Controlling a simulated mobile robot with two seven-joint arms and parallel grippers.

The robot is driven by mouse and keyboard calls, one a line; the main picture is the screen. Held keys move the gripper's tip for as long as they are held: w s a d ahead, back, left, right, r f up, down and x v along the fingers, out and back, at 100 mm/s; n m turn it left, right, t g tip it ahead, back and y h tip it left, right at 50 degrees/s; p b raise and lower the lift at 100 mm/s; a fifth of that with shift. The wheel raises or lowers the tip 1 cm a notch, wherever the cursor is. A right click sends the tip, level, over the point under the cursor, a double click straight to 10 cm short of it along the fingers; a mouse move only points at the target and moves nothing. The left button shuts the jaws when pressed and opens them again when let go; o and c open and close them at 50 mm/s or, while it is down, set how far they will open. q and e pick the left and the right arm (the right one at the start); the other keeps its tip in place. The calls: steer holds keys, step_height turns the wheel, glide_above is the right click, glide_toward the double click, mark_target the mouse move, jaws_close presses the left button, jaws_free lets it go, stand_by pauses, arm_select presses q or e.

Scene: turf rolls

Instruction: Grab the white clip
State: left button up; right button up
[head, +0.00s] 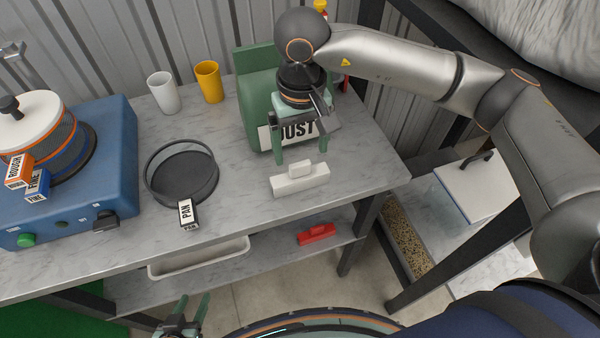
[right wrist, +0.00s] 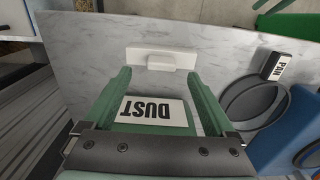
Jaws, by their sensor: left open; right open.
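The white clip (head: 300,180) lies on the marble bench top near its front edge, right of the dark pan. It also shows in the right wrist view (right wrist: 161,59), beyond my fingertips. My right gripper (head: 299,157) is open and empty above the bench, in front of the green dust box, with its fingers pointing toward the clip but apart from it. In the right wrist view the two green fingers (right wrist: 162,82) are spread wide. My left gripper (head: 186,311) is open and empty, low at the bottom of the head view, below the bench top.
The green box labelled DUST (head: 262,95) stands behind my right gripper. A round dark pan (head: 181,178), white cup (head: 163,93), yellow cup (head: 209,82) and blue machine (head: 110,165) stand to the left. A red clip (head: 317,234) and pale tray (head: 200,260) are on the lower shelf.

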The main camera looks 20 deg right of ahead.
mark_target(300, 163)
step_height(300, 163, down, 5)
steer(key=shift+a+f+p, duration=0.1)
steer(key=shift+p, duration=0.45)
steer(key=shift+c, duration=0.2)
steer(key=c, duration=1.4)
steer(key=shift+r, duration=0.2)
